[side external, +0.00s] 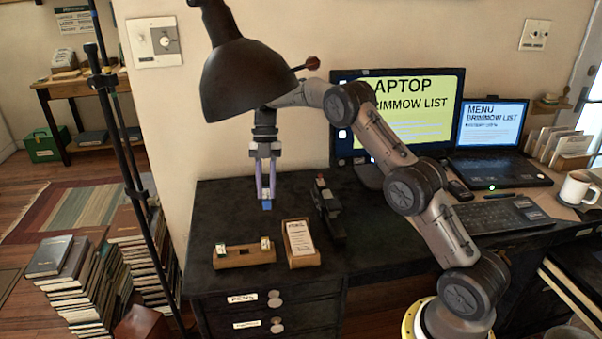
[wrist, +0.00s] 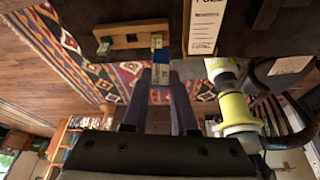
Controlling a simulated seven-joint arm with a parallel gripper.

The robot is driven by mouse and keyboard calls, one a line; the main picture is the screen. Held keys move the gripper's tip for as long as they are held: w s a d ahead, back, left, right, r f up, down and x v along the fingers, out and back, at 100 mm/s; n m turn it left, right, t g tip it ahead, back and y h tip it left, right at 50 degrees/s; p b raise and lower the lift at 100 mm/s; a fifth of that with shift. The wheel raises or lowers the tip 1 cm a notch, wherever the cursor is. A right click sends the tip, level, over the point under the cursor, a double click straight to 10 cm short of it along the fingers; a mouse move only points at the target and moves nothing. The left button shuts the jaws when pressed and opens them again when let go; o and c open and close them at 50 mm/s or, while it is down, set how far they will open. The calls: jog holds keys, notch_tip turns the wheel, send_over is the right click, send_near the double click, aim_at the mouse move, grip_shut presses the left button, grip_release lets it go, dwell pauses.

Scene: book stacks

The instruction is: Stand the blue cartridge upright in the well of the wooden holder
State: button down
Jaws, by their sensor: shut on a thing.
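My gripper (side external: 265,192) points down above the black cabinet top, with its two purple fingers shut on the blue cartridge (side external: 266,205). Only the cartridge's lower end shows below the fingertips in the side view, and it looks about upright. In the wrist view the cartridge (wrist: 160,72) sits between the fingers. The wooden holder (side external: 245,259) lies on the cabinet top, below and in front of my gripper, apart from the cartridge. Small pieces stand at both its ends.
A wooden box with a white card (side external: 300,240) stands right of the holder. A dark upright device (side external: 327,210) is behind it. A black lamp shade (side external: 245,80) hangs close to my arm. The cabinet top left of my gripper is clear.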

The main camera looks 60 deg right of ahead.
jog(key=shift+w+a+f+n+g, duration=0.1)
jog(key=shift+w+a+f+n, duration=0.3)
jog(key=shift+a+f, duration=1.35)
jog(key=shift+w+a+f+n+g, duration=0.1)
jog(key=shift+w+a+f+n, duration=0.25)
jog(key=shift+a+f, duration=1.4)
jog(key=shift+w+a+f+n+g, duration=0.1)
jog(key=shift+w+a+f+n, duration=0.35)
jog(key=shift+f, duration=2.35)
jog(key=shift+w+a, duration=0.1)
jog(key=shift+a, duration=0.05)
jog(key=c, duration=0.6)
grip_release()
jog(key=shift+a+v, duration=0.1)
jog(key=shift+v, duration=3.3)
jog(key=shift+a+v, duration=0.15)
jog(key=shift+v, duration=3.25)
